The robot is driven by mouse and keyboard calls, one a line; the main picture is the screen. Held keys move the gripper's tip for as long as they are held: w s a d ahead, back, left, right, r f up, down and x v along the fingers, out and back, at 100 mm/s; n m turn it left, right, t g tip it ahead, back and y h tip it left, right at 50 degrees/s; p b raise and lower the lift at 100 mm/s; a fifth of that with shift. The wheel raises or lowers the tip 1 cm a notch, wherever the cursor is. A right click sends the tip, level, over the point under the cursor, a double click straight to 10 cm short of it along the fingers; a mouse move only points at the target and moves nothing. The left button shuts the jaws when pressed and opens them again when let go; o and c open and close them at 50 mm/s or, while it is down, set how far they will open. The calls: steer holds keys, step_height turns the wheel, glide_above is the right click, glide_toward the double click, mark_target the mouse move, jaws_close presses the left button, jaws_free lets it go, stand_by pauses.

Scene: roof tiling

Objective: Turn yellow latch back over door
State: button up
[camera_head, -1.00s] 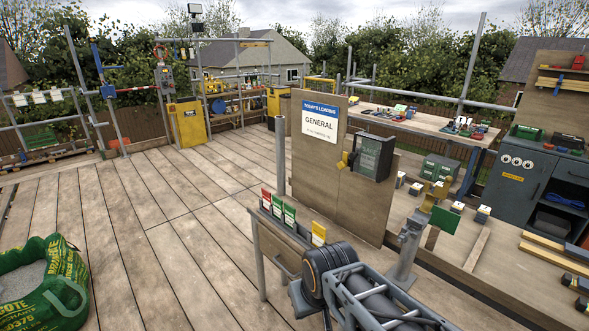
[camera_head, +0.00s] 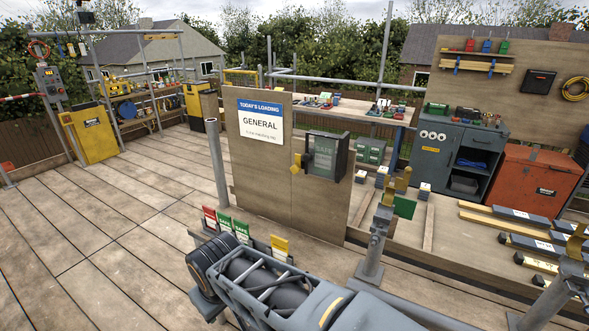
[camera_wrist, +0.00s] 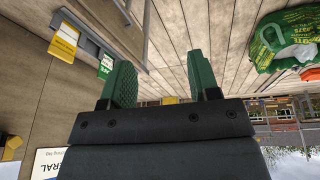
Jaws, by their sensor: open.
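The yellow latch (camera_head: 297,163) is on the wooden board, at the left edge of a dark wall box. The box's door (camera_head: 324,152) is see-through with a dark frame, and pale green lettering shows on it. The latch lies mostly left of the door; I cannot tell whether any of it overlaps. A yellow piece, apparently the latch, shows at the lower left of the wrist view (camera_wrist: 12,147). My gripper (camera_wrist: 160,78) is open and empty, its two green-padded fingers apart over bare decking. It is away from the latch. In the head view only my arm links show clearly.
The board (camera_head: 262,190) carries a "GENERAL" sign (camera_head: 261,122). Red, green and yellow cards (camera_head: 280,246) stand in a rack below it. A grey post (camera_head: 374,245) rises right of the board. Open decking lies left; a green bag (camera_wrist: 285,40) shows in the wrist view.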

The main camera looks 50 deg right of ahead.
steer(key=w+d+n+g+h, duration=0.2)
steer(key=d+n+h, duration=0.35)
steer(key=d, duration=0.45)
steer(key=n+t+h, duration=0.2)
steer(key=n+h, duration=0.9)
steer(key=n, duration=0.3)
glide_toward(294, 170)
steer(key=shift+n+t, duration=0.35)
steer(key=shift+t, duration=0.05)
steer(key=p+x, duration=0.2)
steer(key=x, duration=0.5)
steer(key=shift+s+d, duration=0.1)
steer(key=shift+d, duration=0.85)
steer(key=c, duration=0.9)
